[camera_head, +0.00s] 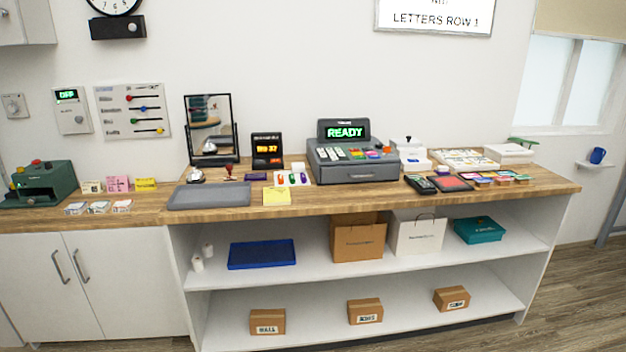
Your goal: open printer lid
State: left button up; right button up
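A small white box-shaped device (412,154) with a dark knob on top stands on the wooden counter, just right of the cash register. It may be the printer, but it is too small to be sure, and I cannot tell whether its lid is open or shut. The grey cash register (350,174) has coloured keys and a display (344,132) reading READY. It stands left of the white device and partly hides it. Neither of my grippers is in view.
The wooden counter (350,200) holds a grey tray (222,196), a card terminal (420,184), a red pad (452,183) and a mirror (209,125). A green machine (38,184) stands at far left. Shelves below hold bags and cardboard boxes. Floor shows at right.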

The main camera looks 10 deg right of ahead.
aim_at(410, 142)
jog(key=i+l+z, duration=0.15)
jog(key=i+z, duration=0.15)
jog(key=i, duration=0.35)
jog(key=i+z, duration=0.3)
jog(key=i, duration=0.4)
